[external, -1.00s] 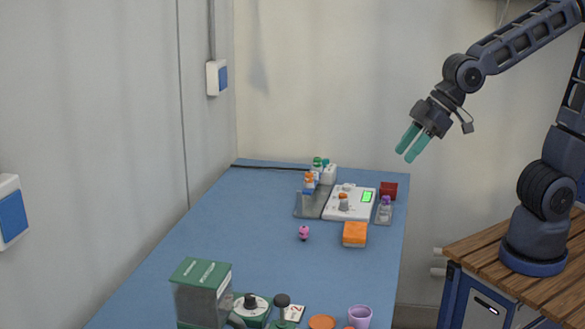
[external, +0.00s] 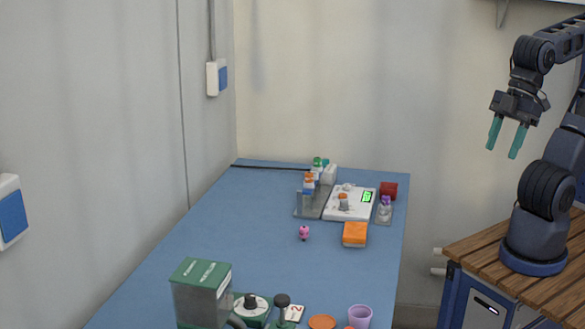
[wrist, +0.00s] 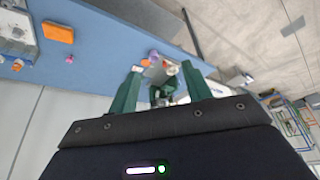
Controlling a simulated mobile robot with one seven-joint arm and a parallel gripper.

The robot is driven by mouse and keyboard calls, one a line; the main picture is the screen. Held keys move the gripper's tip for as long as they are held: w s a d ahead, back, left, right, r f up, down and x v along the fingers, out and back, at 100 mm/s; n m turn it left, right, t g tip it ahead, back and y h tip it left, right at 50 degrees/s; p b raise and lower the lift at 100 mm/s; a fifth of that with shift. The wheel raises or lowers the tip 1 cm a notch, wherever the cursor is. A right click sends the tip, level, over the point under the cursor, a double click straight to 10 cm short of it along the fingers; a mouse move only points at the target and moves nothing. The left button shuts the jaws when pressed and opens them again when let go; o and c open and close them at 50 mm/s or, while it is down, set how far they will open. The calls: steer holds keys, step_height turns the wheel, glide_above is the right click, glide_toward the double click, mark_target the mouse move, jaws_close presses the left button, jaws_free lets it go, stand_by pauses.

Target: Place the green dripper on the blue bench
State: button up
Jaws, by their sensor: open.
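The blue bench (external: 250,240) runs along the wall and also shows in the wrist view (wrist: 110,35). A small bottle with a green top (external: 317,163) stands at its back, in a group behind the clear rack; I cannot tell for sure that it is the green dripper. Its lower part is hidden by other bottles. My gripper (external: 503,150) is open and empty, in the air to the right of the bench, fingers pointing down. Its two green fingers also frame the wrist view (wrist: 161,69), with nothing held between them.
A green-lidded box (external: 201,290) and a purple cup (external: 360,316) are at the front. The bench's middle left is clear.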

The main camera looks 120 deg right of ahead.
mark_target(318, 158)
steer(key=shift+w+d, duration=0.1)
steer(key=w+d+f+m+t+h, duration=0.1)
steer(key=w+d+f+m+h, duration=0.15)
steer(key=w+d, duration=0.6)
steer(key=w+d+f+m+t+h, duration=0.1)
steer(key=w+d+f+m+t, duration=0.15)
steer(key=w+d, duration=0.6)
steer(key=d+f+m+h, duration=0.2)
steer(key=d+f, duration=0.1)
steer(key=d, duration=0.7)
steer(key=d+f+m+h, duration=0.1)
steer(key=d+f+m, duration=0.15)
steer(key=d, duration=0.65)
steer(key=s+d+f+m+g+h, duration=0.25)
steer(key=s+d+f, duration=0.35)
steer(key=s+d, duration=0.5)
steer(key=s+d+f+m+g+h, duration=0.15)
steer(key=s+d+f+h, duration=0.25)
steer(key=s+d+f, duration=0.7)
steer(key=shift+m, duration=0.45)
steer(key=shift+w+d, duration=1.1)
steer(key=shift+d, duration=1)
steer(key=shift+w+d, duration=1.05)
steer(key=shift+d, duration=1)
steer(key=shift+w+d, duration=1.1)
steer(key=shift+d, duration=1)
jaws_close()
